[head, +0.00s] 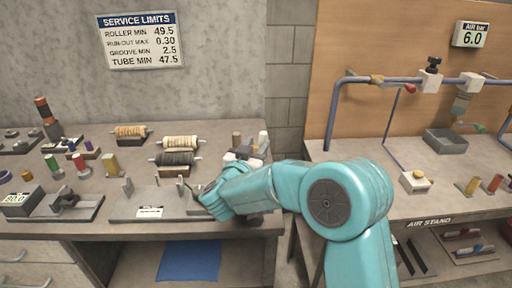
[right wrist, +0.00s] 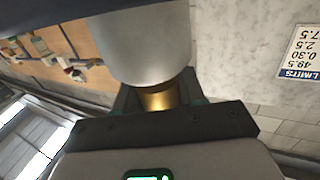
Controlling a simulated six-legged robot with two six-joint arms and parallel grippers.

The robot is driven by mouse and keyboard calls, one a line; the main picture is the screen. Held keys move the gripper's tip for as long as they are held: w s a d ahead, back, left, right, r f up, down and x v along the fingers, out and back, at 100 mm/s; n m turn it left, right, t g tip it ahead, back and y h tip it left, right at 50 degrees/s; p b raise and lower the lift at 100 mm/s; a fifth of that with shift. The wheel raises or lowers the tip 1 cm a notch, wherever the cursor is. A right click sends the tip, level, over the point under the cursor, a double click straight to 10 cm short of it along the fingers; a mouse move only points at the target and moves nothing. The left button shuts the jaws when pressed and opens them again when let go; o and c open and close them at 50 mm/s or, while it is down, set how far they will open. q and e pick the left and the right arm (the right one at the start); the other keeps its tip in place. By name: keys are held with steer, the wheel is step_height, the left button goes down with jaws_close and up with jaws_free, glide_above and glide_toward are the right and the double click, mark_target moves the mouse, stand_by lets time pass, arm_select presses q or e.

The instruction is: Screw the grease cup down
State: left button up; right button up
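My right arm reaches left across the bench in the head view, with its gripper (head: 197,194) low at the grey fixture plate (head: 125,207); the arm hides part of it. In the right wrist view the dark fingers of my right gripper (right wrist: 157,97) stand on both sides of a brass piece, which looks like the grease cup (right wrist: 157,101), and appear closed on it. A large pale rounded body (right wrist: 147,45) covers the upper part of the brass piece. Whether the cup is seated on a thread cannot be seen. My left gripper is not in view.
Spools (head: 180,142) and coloured cylinders stand behind and left of the fixture. A block marked 80.0 (head: 20,201) sits at far left. At right is the air stand (head: 435,208) with blue pipes. A gap separates the two benches.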

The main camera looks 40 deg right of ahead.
steer(key=o, duration=1)
steer(key=shift+c, duration=0.2)
steer(key=b+v, duration=0.1)
steer(key=v, duration=1.5)
steer(key=shift+s+b, duration=0.15)
steer(key=shift+b, duration=0.25)
steer(key=shift+a, duration=0.1)
